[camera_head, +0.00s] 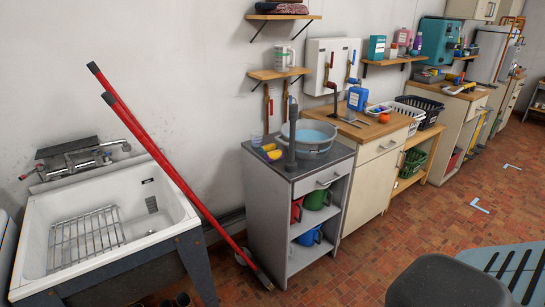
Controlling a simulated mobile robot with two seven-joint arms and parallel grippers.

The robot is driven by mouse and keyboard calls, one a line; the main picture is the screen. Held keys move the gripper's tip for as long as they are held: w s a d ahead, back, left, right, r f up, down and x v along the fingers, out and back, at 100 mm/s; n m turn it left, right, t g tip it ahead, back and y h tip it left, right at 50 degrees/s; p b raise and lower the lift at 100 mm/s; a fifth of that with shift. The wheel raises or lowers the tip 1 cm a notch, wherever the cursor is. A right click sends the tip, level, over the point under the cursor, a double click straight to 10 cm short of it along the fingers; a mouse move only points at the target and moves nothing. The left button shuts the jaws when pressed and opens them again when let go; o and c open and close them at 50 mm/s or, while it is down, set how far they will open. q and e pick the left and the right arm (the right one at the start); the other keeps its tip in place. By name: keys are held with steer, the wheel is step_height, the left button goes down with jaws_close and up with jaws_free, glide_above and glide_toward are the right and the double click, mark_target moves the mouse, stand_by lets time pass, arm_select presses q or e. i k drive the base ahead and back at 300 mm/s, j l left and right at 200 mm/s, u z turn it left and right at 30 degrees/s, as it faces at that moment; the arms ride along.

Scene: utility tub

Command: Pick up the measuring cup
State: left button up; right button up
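A pale, see-through jug with a handle (284,58) stands upright on the small wooden wall shelf (272,75) above the grey cabinet. It looks like the measuring cup. A small clear cup (256,141) also stands on the grey cabinet top, left of the round basin; it is too small to tell if it has markings. Neither of my grippers is in view, and nothing is touching the jug.
A white sink (165,218) with a wire rack stands at the left, with red-handled poles (165,160) leaning across its right side. The grey cabinet (268,215) carries a basin (313,148). A dark grey seat-like shape (445,285) is at bottom right. Red tiled floor (400,235) lies open.

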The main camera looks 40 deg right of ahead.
mark_target(257, 139)
steer(key=z, duration=1.4)
steer(key=i+l+u, duration=0.1)
steer(key=i, duration=0.45)
steer(key=i+l, duration=0.3)
steer(key=i, duration=0.25)
steer(key=i+l+u, duration=0.15)
steer(key=i, duration=0.4)
steer(key=i+l+u, duration=0.1)
steer(key=i+l, duration=0.25)
steer(key=i, duration=0.15)
